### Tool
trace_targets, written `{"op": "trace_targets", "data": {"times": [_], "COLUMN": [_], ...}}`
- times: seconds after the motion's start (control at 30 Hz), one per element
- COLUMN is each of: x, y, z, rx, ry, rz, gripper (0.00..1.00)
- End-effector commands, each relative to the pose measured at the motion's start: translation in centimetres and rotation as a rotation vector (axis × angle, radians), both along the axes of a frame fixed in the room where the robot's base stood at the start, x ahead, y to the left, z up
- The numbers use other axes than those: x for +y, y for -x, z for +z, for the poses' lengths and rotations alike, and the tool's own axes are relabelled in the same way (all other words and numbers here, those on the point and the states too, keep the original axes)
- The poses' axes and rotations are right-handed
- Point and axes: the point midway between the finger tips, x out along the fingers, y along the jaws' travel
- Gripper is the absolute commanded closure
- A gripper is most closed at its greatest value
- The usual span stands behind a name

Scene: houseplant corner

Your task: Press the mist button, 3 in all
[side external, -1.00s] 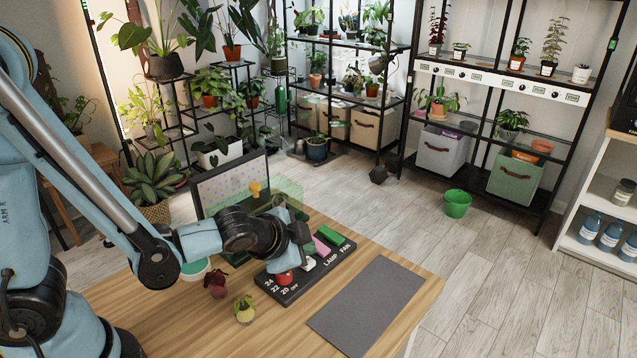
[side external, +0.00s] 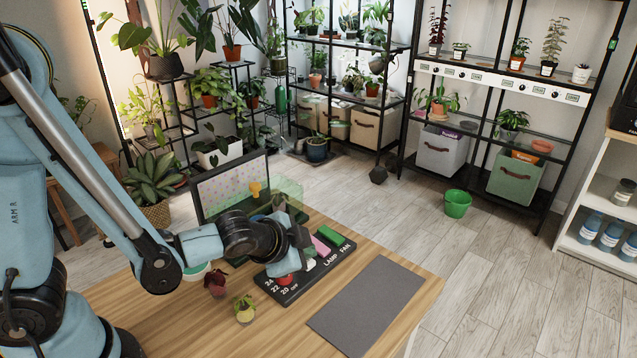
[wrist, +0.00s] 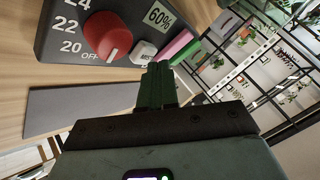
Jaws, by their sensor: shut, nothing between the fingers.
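The black control panel (side external: 290,293) lies on the wooden table. It bears a red knob (wrist: 108,38), a small white button (wrist: 143,51) with partly hidden dark lettering, a pink key (wrist: 175,44) and a green key (wrist: 185,53). A 60% display (wrist: 159,17) sits beside the white button. The white button shows in part in the side view (side external: 309,264). My gripper (wrist: 157,68) is shut and empty, its fingertips close to the white button in the wrist view. I cannot tell whether they touch it. In the side view my wrist hides part of the panel.
A grey mat (side external: 365,305) lies right of the panel. A clear greenish box (side external: 287,188) and a dotted screen (side external: 232,187) stand behind my wrist.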

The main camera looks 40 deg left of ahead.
Motion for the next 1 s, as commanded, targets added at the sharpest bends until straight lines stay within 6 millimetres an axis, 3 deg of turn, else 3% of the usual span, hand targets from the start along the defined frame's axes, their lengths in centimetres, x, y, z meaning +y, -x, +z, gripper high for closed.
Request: {"op": "trace_targets", "data": {"times": [1.0], "x": [0.0], "y": [0.0], "z": [1.2], "rx": [0.000], "ry": [0.000], "rz": [0.000], "gripper": [1.00]}}
